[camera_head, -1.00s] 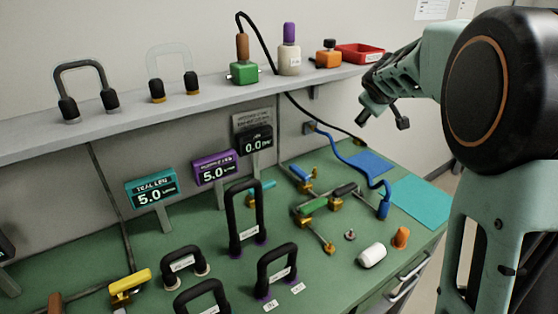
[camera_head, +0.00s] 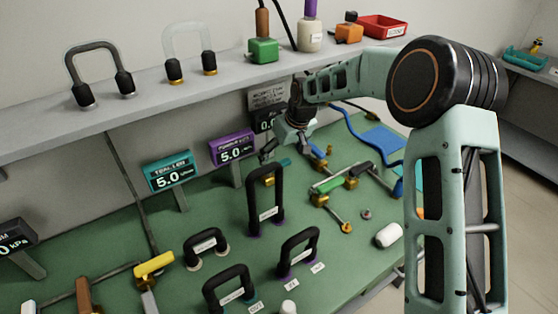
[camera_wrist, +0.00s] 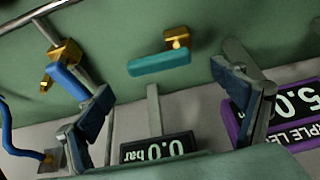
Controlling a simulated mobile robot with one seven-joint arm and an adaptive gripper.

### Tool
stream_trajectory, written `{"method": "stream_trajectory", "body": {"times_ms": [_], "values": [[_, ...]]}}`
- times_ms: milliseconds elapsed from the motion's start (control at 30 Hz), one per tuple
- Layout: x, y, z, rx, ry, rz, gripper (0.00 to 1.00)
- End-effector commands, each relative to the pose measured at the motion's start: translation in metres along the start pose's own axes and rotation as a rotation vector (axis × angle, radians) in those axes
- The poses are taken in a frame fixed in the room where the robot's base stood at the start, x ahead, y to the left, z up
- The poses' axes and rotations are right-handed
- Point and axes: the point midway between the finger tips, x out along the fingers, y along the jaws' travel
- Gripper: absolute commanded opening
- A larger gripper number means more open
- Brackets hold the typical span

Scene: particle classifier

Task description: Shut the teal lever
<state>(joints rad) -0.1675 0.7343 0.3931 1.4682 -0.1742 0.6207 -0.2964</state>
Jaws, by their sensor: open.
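The teal lever (camera_wrist: 160,63) sits on a brass valve body (camera_wrist: 177,40) in the wrist view, its handle pointing left in that picture. In the head view only a small part of the teal lever (camera_head: 285,162) shows, behind the tall black handle. My gripper (camera_wrist: 165,82) is open and empty. Its two fingers stand left and right of the lever in the wrist view, apart from it. In the head view my gripper (camera_head: 292,153) hangs over the back of the green bench, just above the lever.
A blue lever (camera_wrist: 68,82) shows near the left finger. The purple display (camera_wrist: 285,110) is close behind the right finger, and the bar display (camera_wrist: 158,148) lies below between them. The tall black handle (camera_head: 265,205) stands in front of the lever. The shelf (camera_head: 150,90) is above.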

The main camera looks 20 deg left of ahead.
Motion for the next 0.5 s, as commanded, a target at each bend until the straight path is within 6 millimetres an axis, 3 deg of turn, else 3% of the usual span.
{"method": "stream_trajectory", "body": {"times_ms": [200, 500], "values": [[0.033, 0.000, 0.000, 0.000, -0.001, 0.000, 0.88], [0.046, 0.001, -0.001, 0.000, 0.001, 0.002, 0.88]]}}
